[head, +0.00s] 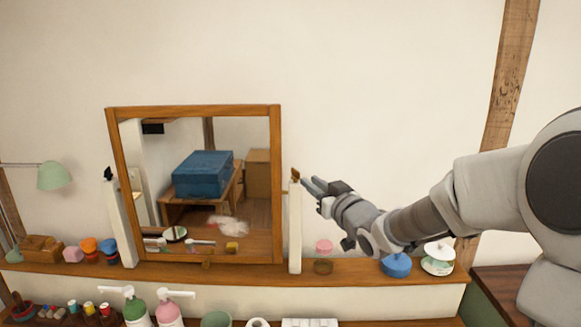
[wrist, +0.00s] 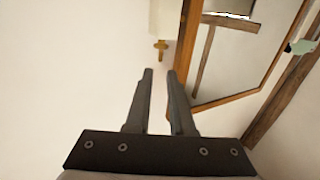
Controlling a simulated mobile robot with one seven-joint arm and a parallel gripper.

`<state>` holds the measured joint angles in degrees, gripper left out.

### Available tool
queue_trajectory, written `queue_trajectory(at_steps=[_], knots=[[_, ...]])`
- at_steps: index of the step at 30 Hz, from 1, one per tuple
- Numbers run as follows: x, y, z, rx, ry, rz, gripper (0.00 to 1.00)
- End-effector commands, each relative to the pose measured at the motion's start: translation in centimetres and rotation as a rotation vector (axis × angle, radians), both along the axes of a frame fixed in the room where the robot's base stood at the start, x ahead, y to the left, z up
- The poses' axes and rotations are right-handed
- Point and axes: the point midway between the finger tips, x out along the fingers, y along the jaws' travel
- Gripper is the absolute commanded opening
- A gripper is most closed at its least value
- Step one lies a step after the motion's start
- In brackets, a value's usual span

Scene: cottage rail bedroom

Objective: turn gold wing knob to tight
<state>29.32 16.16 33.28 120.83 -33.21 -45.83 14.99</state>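The gold wing knob (head: 295,174) sits at the top of the white post (head: 295,228) on the right side of the mirror. In the wrist view the knob (wrist: 160,45) shows as a small gold shape with a stem, just beyond my fingertips and roughly in line with the gap. My gripper (head: 305,182) is close to the knob's right side in the head view. In the wrist view my gripper (wrist: 160,72) has its two fingers apart with nothing between them. I see a small space between fingertips and knob.
The wood-framed mirror (head: 276,190) stands on a shelf (head: 340,270). A black knob (head: 109,173) tops the left post. A pink item (head: 324,246), a blue pot (head: 396,266) and a cup (head: 438,258) stand below my arm. The wall above is clear.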

Motion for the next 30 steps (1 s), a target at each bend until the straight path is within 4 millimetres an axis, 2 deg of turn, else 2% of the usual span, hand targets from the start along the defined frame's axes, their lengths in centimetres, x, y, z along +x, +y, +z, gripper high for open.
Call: queue_trajectory(at_steps=[12,18,24,30], knots=[[7.1,3.7,0.0,0.002,0.002,0.002,0.21],[9.7,4.8,0.1,0.002,0.001,0.001,0.21],[11.0,5.4,0.0,0.000,0.001,0.000,0.21],[11.2,5.5,0.0,0.000,0.001,-0.001,0.21]])
